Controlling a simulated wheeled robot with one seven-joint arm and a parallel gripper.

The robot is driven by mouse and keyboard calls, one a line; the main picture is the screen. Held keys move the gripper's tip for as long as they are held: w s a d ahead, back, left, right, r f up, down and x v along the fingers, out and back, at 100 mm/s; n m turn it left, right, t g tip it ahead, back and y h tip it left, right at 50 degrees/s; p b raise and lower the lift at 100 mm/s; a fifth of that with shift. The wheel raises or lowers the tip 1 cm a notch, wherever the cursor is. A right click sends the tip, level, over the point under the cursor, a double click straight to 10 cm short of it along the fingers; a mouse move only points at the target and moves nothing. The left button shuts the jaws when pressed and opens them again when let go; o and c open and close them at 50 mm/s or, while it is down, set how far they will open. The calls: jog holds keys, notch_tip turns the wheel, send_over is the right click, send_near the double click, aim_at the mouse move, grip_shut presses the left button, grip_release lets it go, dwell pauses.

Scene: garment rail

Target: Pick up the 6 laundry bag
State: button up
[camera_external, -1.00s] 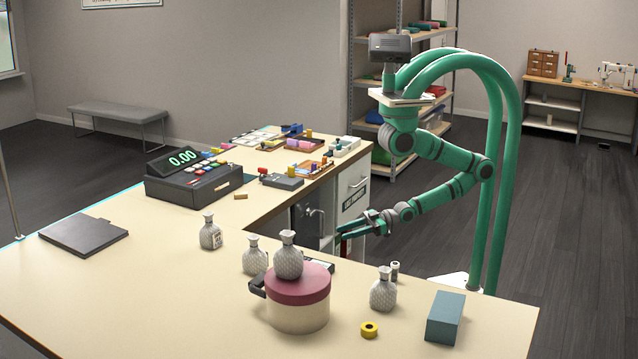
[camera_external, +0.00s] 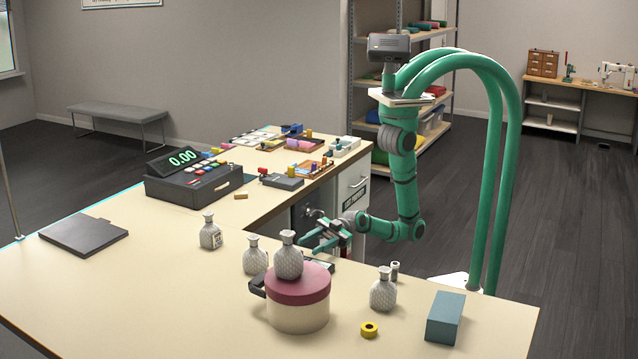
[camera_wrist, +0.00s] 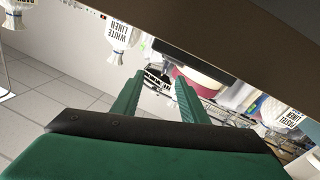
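Several grey, quilted bags with tied necks stand on the counter in the external view: one with a small white tag (camera_external: 210,232), its mark too small to read, one beside the pot (camera_external: 254,257), one on the pot's lid (camera_external: 288,258), one at the right (camera_external: 383,291). No "6" is legible. In the wrist view, a white bag marked "WHITE LINEN" (camera_wrist: 122,35) is upper left and one marked "PASTEL LINEN" (camera_wrist: 283,113) is right. My gripper (camera_external: 318,236) is at the counter's inner edge, behind the pot, apart from the bags. Its fingers (camera_wrist: 158,80) are apart and empty.
A cream pot with a maroon lid (camera_external: 298,312) stands between the bags. A blue-grey box (camera_external: 445,317), yellow ring (camera_external: 369,330) and small cylinder (camera_external: 395,271) are right. A cash register (camera_external: 193,178) and dark flat folder (camera_external: 84,234) are left. The counter's left front (camera_external: 150,290) is clear.

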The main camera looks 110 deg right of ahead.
jog(key=a+n+g+y, duration=0.1)
jog(key=a+g, duration=0.1)
jog(key=a, duration=0.2)
jog(key=s+a+r+n+g+y, duration=0.1)
jog(key=a+g, duration=0.1)
jog(key=a, duration=0.3)
jog(key=s+a+r+n+g+y, duration=0.1)
jog(key=a+g, duration=0.1)
jog(key=a, duration=0.3)
jog(key=shift+s+a+r+g, duration=0.15)
jog(key=shift+a+r+g, duration=0.1)
jog(key=shift+g, duration=0.15)
jog(key=s+a+r+n+g, duration=0.2)
jog(key=s+a+g, duration=0.15)
jog(key=a, duration=0.25)
jog(key=n+g, duration=0.3)
jog(key=g, duration=0.2)
send_near(386, 278)
jog(key=a, duration=0.2)
jog(key=shift+t, duration=0.25)
jog(key=x, duration=0.5)
jog(key=shift+w+a+f, duration=0.2)
jog(key=shift+f, duration=0.15)
jog(key=x, duration=0.4)
jog(key=shift+s, duration=0.4)
jog(key=shift+a+f, duration=0.25)
jog(key=shift+a, duration=0.25)
grip_shut()
